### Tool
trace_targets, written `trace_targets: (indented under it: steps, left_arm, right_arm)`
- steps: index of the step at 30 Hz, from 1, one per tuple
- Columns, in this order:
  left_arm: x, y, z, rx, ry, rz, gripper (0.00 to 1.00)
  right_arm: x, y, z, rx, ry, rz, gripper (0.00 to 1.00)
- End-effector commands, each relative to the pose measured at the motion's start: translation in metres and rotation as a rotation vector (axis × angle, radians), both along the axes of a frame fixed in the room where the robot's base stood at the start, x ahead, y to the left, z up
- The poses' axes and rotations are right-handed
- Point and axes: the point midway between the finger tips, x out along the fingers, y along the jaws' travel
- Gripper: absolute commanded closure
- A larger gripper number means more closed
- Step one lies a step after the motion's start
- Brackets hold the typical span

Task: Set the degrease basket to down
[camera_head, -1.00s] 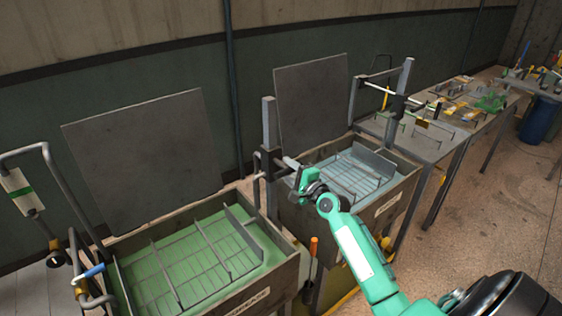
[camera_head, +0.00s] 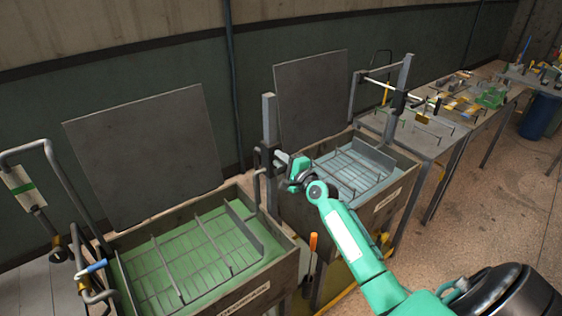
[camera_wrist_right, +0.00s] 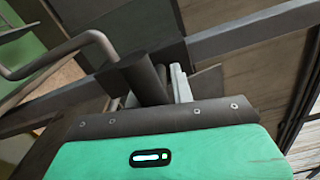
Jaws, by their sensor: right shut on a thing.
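The degrease basket (camera_head: 205,246) is a wire rack in the green liquid of the left tank (camera_head: 277,261), whose front label is partly readable. A grey post (camera_head: 269,118) stands at that tank's back right corner, with a dark sliding collar (camera_head: 267,156) and a bent rod reaching toward the basket. My right gripper (camera_head: 293,167) is shut on the handle at this collar. In the right wrist view, the dark handle (camera_wrist_right: 140,80) lies at the fingers (camera_wrist_right: 172,88); the exact grip is partly hidden. My left gripper is out of view.
A second tank (camera_head: 397,193) with a wire basket (camera_head: 350,170) stands right of the post. Upright grey panels (camera_head: 145,150) rise behind both tanks. Bent pipes with a blue grip (camera_head: 95,267) stand at the left. An orange-handled tool (camera_head: 313,243) stands between the tanks.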

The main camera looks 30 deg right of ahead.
Motion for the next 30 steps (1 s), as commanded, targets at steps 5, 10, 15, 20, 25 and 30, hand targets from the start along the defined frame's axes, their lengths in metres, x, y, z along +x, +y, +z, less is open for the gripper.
trace_targets:
  steps: [5,10,15,20,25,30]
  left_arm:
    - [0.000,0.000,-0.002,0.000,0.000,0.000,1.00]
    - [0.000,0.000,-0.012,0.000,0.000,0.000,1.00]
    - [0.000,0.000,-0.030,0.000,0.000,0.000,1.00]
    - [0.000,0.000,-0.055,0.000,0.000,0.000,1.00]
    - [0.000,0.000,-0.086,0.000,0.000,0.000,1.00]
    - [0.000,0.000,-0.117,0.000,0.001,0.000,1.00]
  right_arm:
    - [0.000,0.000,-0.003,0.003,0.001,0.000,1.00]
    - [0.000,0.001,-0.015,0.005,0.004,0.001,1.00]
    - [-0.001,0.001,-0.039,0.006,0.011,0.003,1.00]
    - [-0.001,0.002,-0.068,0.006,0.013,0.003,1.00]
    - [-0.001,0.002,-0.103,0.007,0.013,0.003,1.00]
    - [-0.001,0.002,-0.137,0.008,0.014,0.004,1.00]
